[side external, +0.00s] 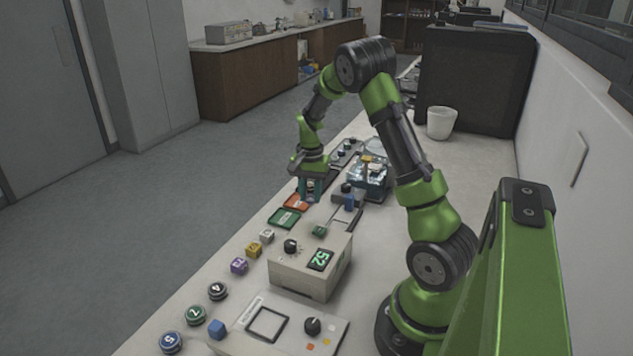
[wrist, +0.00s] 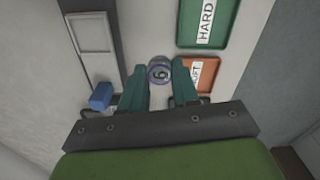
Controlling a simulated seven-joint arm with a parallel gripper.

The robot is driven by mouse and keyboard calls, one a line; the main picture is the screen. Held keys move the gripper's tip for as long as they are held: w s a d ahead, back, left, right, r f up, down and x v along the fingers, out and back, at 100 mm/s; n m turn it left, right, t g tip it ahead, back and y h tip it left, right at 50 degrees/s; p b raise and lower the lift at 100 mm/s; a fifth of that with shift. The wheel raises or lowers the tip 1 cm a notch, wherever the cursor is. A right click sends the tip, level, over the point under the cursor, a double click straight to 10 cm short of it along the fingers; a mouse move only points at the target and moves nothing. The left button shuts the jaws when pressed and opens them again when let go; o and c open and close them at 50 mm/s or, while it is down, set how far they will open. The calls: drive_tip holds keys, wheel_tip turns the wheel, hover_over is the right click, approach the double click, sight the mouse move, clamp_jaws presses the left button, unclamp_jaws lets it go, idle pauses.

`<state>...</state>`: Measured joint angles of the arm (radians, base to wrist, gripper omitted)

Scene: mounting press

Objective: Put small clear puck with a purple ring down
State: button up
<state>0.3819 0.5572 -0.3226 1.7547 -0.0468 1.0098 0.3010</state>
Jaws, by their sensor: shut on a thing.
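My gripper (side external: 312,194) is over the bench beside the orange tray (side external: 294,203). In the wrist view, my gripper (wrist: 164,82) is shut on a small round puck (wrist: 159,74) with a purplish ring and a 6 on its top. The puck lies between the green fingertips, left of the orange tray marked with a partly hidden label (wrist: 197,74). The puck is not clearly visible in the side view, and I cannot tell whether it touches the bench.
A green HARD tray (wrist: 208,22) lies beside the orange one. A blue block (wrist: 101,97) is left of my fingers. In the side view, a box with a display (side external: 311,270), several pucks and small cubes stand nearer the camera. A white bin (side external: 441,123) is behind.

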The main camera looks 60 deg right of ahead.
hover_over(299, 202)
drive_tip(key=shift+s+a+f, duration=0.15)
drive_tip(key=shift+a+f, duration=0.05)
drive_tip(key=shift+f, duration=0.15)
drive_tip(key=shift+d+f, duration=0.15)
drive_tip(key=shift+f, duration=1.6)
